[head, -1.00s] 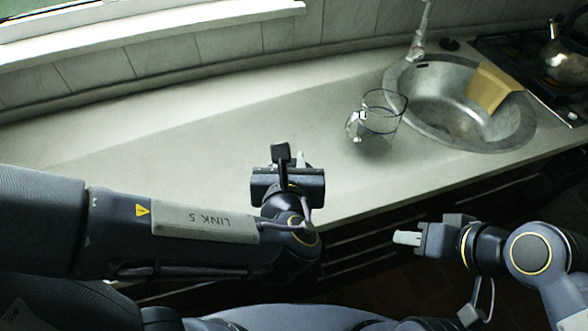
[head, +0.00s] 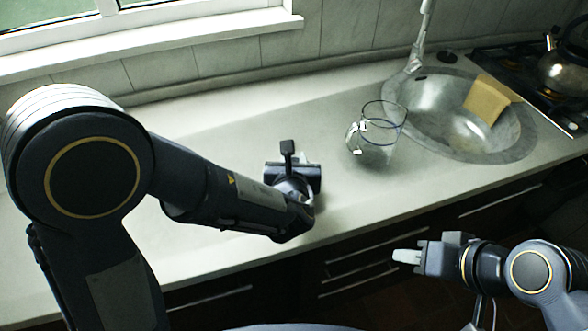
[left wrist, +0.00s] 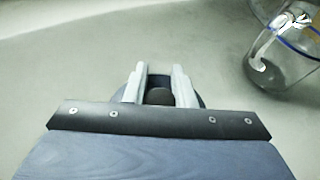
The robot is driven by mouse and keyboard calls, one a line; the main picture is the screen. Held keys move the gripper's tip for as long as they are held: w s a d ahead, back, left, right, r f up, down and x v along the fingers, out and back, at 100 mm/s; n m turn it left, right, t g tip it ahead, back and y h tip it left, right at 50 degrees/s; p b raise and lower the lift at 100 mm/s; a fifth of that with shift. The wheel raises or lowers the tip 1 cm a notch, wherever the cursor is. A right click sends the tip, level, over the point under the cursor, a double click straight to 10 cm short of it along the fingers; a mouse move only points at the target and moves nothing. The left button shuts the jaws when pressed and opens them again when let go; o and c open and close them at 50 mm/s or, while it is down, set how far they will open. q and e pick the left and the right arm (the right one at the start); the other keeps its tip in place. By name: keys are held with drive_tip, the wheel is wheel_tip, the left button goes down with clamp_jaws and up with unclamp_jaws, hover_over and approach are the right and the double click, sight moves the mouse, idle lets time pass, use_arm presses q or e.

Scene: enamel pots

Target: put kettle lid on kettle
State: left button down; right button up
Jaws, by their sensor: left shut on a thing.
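A shiny metal kettle (head: 563,72) stands on the stove at the far right of the head view, partly cut off by the picture edge. My left gripper (head: 300,160) is over the counter, left of the glass jug. In the left wrist view my left gripper (left wrist: 160,75) has its two pale fingers shut on the dark round knob of what looks like the kettle lid (left wrist: 160,97). Most of the lid is hidden by the fingers and gripper body. My right gripper (head: 407,257) is in front of the counter, away from the kettle; its finger gap is not clear.
A clear glass jug (head: 381,150) stands on the counter just right of my left gripper. Behind it are a round metal sink (head: 440,105) with a yellow cloth (head: 487,100) and a tap (head: 419,45). The counter (head: 190,125) is clear to the left.

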use_arm(q)
drive_tip(key=shift+w+f, duration=0.15)
drive_tip(key=shift+f, duration=0.75)
drive_tip(key=shift+w+f, duration=0.15)
drive_tip(key=shift+f, duration=0.75)
drive_tip(key=shift+f+b, duration=0.1)
drive_tip(key=shift+b, duration=0.25)
drive_tip(key=shift+f, duration=0.15)
drive_tip(key=c, duration=1.2)
unclamp_jaws()
drive_tip(key=shift+r, duration=0.2)
drive_tip(key=shift+s+r, duration=0.15)
drive_tip(key=shift+s, duration=0.05)
drive_tip(key=v, duration=1.1)
drive_tip(key=shift+s, duration=0.3)
